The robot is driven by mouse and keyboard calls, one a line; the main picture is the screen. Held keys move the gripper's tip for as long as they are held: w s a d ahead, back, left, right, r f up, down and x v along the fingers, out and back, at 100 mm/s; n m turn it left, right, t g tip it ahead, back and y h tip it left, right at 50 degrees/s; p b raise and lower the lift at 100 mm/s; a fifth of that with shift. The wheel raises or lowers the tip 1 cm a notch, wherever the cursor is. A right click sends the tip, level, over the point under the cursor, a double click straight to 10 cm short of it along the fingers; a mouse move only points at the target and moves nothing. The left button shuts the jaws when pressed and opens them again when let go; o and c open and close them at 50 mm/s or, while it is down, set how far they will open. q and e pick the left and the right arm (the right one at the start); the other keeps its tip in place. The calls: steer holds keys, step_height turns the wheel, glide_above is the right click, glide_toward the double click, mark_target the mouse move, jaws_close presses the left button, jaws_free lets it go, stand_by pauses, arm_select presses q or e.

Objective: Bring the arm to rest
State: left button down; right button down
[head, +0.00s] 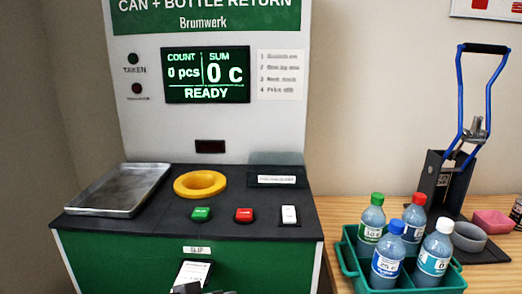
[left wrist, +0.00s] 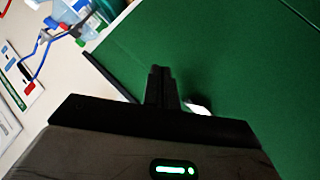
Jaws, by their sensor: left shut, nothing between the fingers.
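My left gripper (left wrist: 160,78) is shut and empty in the left wrist view, its two dark fingers together in front of the machine's green front panel (left wrist: 225,55). In the head view only a dark tip of what looks like this gripper (head: 188,289) shows at the bottom edge, just below the white slip (head: 193,272) at the slot marked SLIP. A small white patch (left wrist: 200,104) beside the fingers may be that slip; I cannot tell whether they touch. My right gripper is in neither view.
The return machine's screen (head: 206,75) reads 0 pcs, 0 c, READY. Its top holds a metal tray (head: 118,190), a yellow ring (head: 200,184) and buttons. At right, a green crate (head: 347,258) of several capped bottles and a blue-handled press (head: 460,125) stand on a wooden table.

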arm_select(q)
steer(key=s+a+f+m+y, duration=0.1)
steer(key=s+a+f+y, duration=0.1)
steer(key=s+a+f, duration=0.2)
steer(key=s+a+f+m+y, duration=0.1)
steer(key=s+a+f, duration=0.3)
steer(key=s+f, duration=0.7)
step_height(320, 180, down, 4)
steer(key=shift+s+r+m+t+y, duration=0.1)
steer(key=shift+s+m+t+y, duration=0.2)
steer(key=shift+y, duration=0.5)
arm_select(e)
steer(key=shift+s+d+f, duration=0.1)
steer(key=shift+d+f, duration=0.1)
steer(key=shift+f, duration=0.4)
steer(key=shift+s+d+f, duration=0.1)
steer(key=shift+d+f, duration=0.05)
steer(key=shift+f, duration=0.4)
